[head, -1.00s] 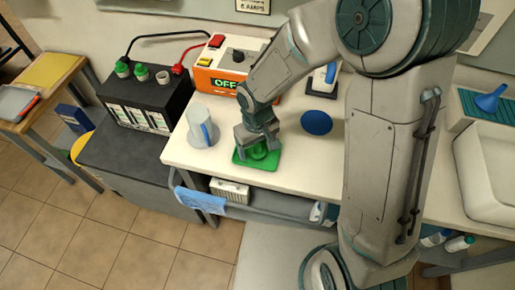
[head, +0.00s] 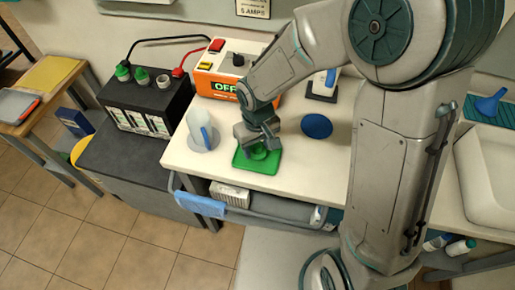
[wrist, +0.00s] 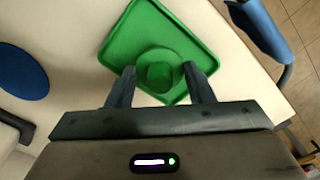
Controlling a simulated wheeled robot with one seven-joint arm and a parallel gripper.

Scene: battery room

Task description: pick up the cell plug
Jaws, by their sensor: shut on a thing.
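The green cell plug (head: 259,154) sits at the green tray (head: 242,164) on the white bench top. I cannot tell whether the plug is clear of the tray. The black battery (head: 150,105) stands at left, with two green plugs on top and one grey opening without a green plug.
A clear jug with a blue handle (head: 200,130) stands left of the tray. A blue disc (head: 316,126) lies at right. The orange tester (head: 222,86) is behind. A blue cloth (head: 200,203) hangs at the bench front. The bench between tray and disc is clear.

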